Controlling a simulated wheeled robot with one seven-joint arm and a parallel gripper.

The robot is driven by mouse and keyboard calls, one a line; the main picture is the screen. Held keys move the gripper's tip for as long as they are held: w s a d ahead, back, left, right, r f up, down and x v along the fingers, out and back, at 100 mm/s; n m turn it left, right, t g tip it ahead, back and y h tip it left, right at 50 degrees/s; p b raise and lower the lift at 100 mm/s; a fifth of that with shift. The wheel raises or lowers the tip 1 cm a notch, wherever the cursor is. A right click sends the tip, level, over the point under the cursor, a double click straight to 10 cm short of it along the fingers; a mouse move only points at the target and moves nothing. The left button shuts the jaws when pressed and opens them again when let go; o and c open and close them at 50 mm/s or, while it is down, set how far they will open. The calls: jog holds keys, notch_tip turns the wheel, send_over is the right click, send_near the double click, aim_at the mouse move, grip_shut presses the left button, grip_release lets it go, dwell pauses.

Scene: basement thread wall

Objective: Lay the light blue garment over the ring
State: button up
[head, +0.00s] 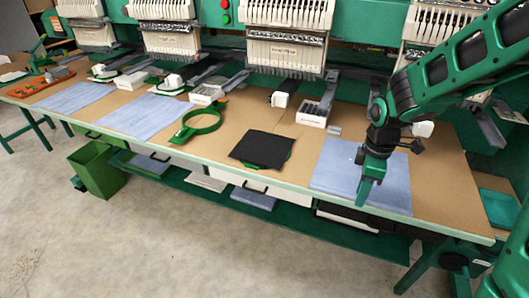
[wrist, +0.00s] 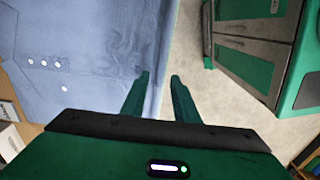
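A light blue garment (head: 335,172) lies flat on the table at the right, reaching the front edge. My gripper (head: 366,190) is over its front part in the head view. In the wrist view the garment (wrist: 75,50) fills the left side, with several small white dots on it. My gripper (wrist: 160,85) has its fingers apart, with the garment's edge showing between them. Whether the fingers touch the cloth is unclear. A green ring (head: 186,133) with a handle lies bare on the table, left of the middle.
A black cloth (head: 262,148) lies over a green piece between ring and garment. Two more light blue garments (head: 145,115) (head: 75,97) lie further left. Embroidery machine heads (head: 285,50) stand along the back. A green bin (head: 98,168) stands on the floor.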

grip_shut()
jog(key=shift+w+r, duration=0.1)
jog(key=shift+r, duration=2.45)
